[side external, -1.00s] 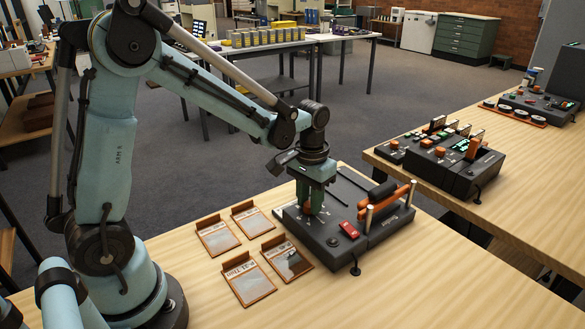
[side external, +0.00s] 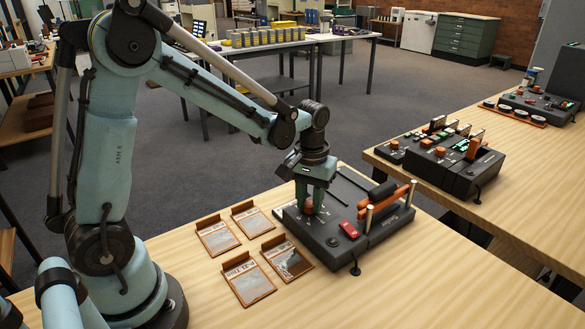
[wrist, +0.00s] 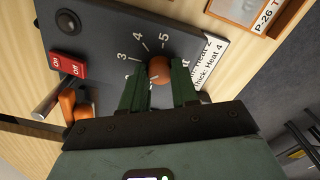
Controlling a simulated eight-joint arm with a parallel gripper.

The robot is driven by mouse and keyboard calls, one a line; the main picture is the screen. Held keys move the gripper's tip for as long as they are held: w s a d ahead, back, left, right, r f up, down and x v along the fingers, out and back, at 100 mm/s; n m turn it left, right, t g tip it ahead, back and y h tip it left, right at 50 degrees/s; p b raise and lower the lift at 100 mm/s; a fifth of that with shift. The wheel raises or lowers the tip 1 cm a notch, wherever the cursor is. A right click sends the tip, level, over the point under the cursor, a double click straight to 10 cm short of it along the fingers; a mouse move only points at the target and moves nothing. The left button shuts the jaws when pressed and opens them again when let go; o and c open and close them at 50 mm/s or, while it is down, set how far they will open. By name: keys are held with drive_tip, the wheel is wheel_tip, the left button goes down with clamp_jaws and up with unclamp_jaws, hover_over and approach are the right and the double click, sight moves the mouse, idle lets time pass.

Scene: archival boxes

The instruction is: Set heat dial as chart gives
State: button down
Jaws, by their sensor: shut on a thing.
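A black sealing unit (side external: 345,240) sits on the wooden bench. Its orange-brown heat dial (wrist: 160,68) is a round knob with the printed figures 3, 4 and 5 showing beside it. My gripper (side external: 306,208) points down over the unit's left part, and its green fingers (wrist: 158,85) are shut on the dial, one on each side. The dial's pointer cannot be made out. A white chart (wrist: 210,62) lies on the unit beside the dial. It is partly hidden by a finger; "hick: Heat 4" is readable and the line above is cut off.
A red on/off switch (wrist: 68,64) and a round black button (wrist: 67,21) are near the dial. An orange-handled lever (side external: 390,200) stands at the unit's right. Several framed cards (side external: 248,281) lie left of the unit. The bench front is clear.

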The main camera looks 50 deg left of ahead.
drive_tip(key=c, duration=0.8)
unclamp_jaws()
drive_tip(key=shift+c, duration=0.2)
drive_tip(key=shift+r, duration=0.1)
wheel_tip(320, 180, up, 12)
drive_tip(key=m+t, duration=0.6)
drive_tip(key=t, duration=0.1)
approach(306, 207)
drive_tip(key=s+d+r, duration=0.2)
drive_tip(key=shift+s+d+r, duration=0.2)
drive_tip(key=shift+s+d, duration=0.05)
drive_tip(key=shift+s, duration=0.05)
